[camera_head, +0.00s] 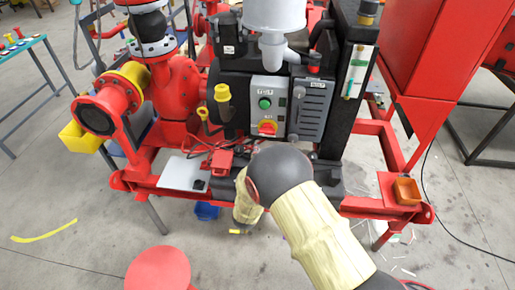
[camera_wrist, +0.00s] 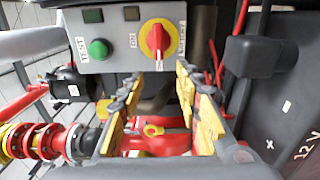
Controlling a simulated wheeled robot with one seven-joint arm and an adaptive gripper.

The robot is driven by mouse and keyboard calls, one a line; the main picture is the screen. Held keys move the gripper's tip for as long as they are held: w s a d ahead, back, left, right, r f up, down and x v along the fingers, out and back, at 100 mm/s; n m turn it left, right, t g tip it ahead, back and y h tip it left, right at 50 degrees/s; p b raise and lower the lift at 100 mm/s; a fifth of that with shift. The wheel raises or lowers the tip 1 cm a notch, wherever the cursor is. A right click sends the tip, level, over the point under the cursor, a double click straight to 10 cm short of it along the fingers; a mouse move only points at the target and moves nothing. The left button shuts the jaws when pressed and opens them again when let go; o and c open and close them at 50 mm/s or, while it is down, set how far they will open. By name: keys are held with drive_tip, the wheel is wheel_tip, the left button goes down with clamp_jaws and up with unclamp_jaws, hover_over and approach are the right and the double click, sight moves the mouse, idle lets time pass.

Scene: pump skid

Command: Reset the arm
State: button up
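My arm (camera_head: 318,225), in a cream sleeve, reaches in from the bottom of the head view. Its dark elbow hides my gripper there. In the wrist view my gripper (camera_wrist: 160,90) has its two yellow-padded fingers apart. The fingers point at the grey control box (camera_wrist: 125,35), just below its red-and-yellow rotary switch (camera_wrist: 157,38). A red part with a yellow ring (camera_wrist: 153,130) shows between the fingers; whether it touches them I cannot tell. The control box also shows in the head view (camera_head: 266,92), with a green button (camera_head: 265,103) above the switch.
The red skid frame (camera_head: 350,205) surrounds the pump (camera_head: 178,90). A red box (camera_head: 220,161) and white plate (camera_head: 183,173) lie left of my arm. A red cabinet (camera_head: 430,45) stands right.

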drive_tip(key=shift+s, duration=0.2)
idle(0.4)
drive_tip(key=s+d+r+m+g+y, duration=0.1)
drive_tip(key=s+d+r+m+g, duration=0.15)
drive_tip(key=r, duration=0.45)
drive_tip(key=s+d+r+m+g+y, duration=0.1)
drive_tip(key=d+r+m+g, duration=0.2)
drive_tip(key=r, duration=0.4)
drive_tip(key=s+d+r+m+g+y, duration=0.1)
drive_tip(key=s+d+r+m, duration=0.15)
drive_tip(key=d+r, duration=0.3)
drive_tip(key=s+d+r+m+g, duration=0.1)
drive_tip(key=s+d, duration=0.4)
drive_tip(key=s, duration=0.6)
drive_tip(key=s+d+r+m+g+h, duration=0.1)
drive_tip(key=s+d+m+g, duration=0.2)
drive_tip(key=s, duration=0.8)
drive_tip(key=s+d+r+m+g+h, duration=0.1)
drive_tip(key=s+d+m, duration=0.4)
drive_tip(key=s, duration=0.6)
drive_tip(key=shift+d+r+m+g, duration=0.4)
drive_tip(key=shift+d+g, duration=0.05)
drive_tip(key=shift+d, duration=0.75)
drive_tip(key=shift+o, duration=0.5)
drive_tip(key=shift+w, duration=0.1)
